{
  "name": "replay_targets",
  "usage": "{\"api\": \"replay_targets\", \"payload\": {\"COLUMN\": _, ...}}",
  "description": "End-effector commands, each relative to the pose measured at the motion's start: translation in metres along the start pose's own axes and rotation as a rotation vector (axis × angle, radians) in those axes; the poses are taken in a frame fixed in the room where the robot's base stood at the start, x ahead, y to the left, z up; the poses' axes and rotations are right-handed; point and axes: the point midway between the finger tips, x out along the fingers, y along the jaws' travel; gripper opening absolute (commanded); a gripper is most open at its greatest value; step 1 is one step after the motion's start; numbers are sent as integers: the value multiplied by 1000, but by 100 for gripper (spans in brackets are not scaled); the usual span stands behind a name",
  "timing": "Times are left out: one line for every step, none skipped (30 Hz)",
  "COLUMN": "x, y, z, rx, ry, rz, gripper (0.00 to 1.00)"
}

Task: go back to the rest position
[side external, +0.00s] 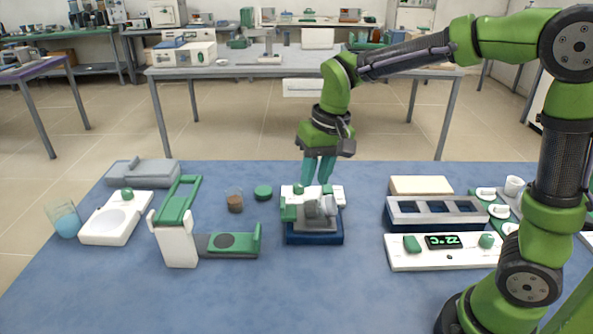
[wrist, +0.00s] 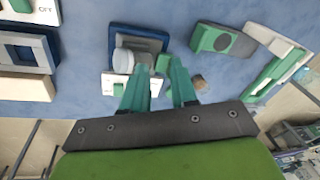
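My gripper (side external: 319,180) hangs pointing down over a small device (side external: 313,238) with a dark blue base, a white back part, green knobs and grey pieces on top. In the side view the teal fingertips overlap the back edge of this device; I cannot tell whether they touch it. In the wrist view my gripper (wrist: 159,72) has its two teal fingers apart, with no held object clear between them. The device (wrist: 150,44) lies beyond the fingertips there, partly hidden by them.
A green-and-white hinged instrument (side external: 178,240), brown jar (side external: 235,202), green lid (side external: 263,193), white scale (side external: 115,218) and beaker (side external: 66,221) stand left. A display unit (side external: 442,252) and grey block with wells (side external: 436,225) stand right. The blue tabletop's front (side external: 300,295) is clear.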

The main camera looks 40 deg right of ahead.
Motion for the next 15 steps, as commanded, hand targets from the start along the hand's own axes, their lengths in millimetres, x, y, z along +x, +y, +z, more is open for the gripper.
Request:
{"api": "replay_targets", "payload": {"x": -13, "y": 7, "z": 15, "rx": -9, "ry": 36, "rz": -35, "gripper": 28}}
{"api": "replay_targets", "payload": {"x": -18, "y": 10, "z": 23, "rx": -18, "ry": 56, "rz": -54, "gripper": 28}}
{"api": "replay_targets", "payload": {"x": -24, "y": 15, "z": 34, "rx": -25, "ry": 84, "rz": -77, "gripper": 28}}
{"api": "replay_targets", "payload": {"x": -29, "y": 18, "z": 42, "rx": -29, "ry": 106, "rz": -95, "gripper": 28}}
{"api": "replay_targets", "payload": {"x": -32, "y": 22, "z": 51, "rx": -34, "ry": 127, "rz": -110, "gripper": 28}}
{"api": "replay_targets", "payload": {"x": -37, "y": 26, "z": 62, "rx": -40, "ry": 156, "rz": -130, "gripper": 28}}
{"api": "replay_targets", "payload": {"x": -40, "y": 30, "z": 70, "rx": -44, "ry": 180, "rz": -144, "gripper": 28}}
{"api": "replay_targets", "payload": {"x": -42, "y": 33, "z": 78, "rx": -45, "ry": 201, "rz": -157, "gripper": 28}}
{"api": "replay_targets", "payload": {"x": -46, "y": 37, "z": 88, "rx": -46, "ry": 231, "rz": -173, "gripper": 28}}
{"api": "replay_targets", "payload": {"x": -48, "y": 41, "z": 94, "rx": -46, "ry": 253, "rz": -184, "gripper": 28}}
{"api": "replay_targets", "payload": {"x": -49, "y": 44, "z": 101, "rx": -44, "ry": 271, "rz": -193, "gripper": 28}}
{"api": "replay_targets", "payload": {"x": -51, "y": 47, "z": 108, "rx": -42, "ry": 296, "rz": -205, "gripper": 28}}
{"api": "replay_targets", "payload": {"x": -52, "y": 49, "z": 113, "rx": -40, "ry": 312, "rz": -213, "gripper": 28}}
{"api": "replay_targets", "payload": {"x": -54, "y": 51, "z": 117, "rx": -36, "ry": 327, "rz": -219, "gripper": 28}}
{"api": "replay_targets", "payload": {"x": -56, "y": 54, "z": 122, "rx": -32, "ry": 343, "rz": -226, "gripper": 28}}
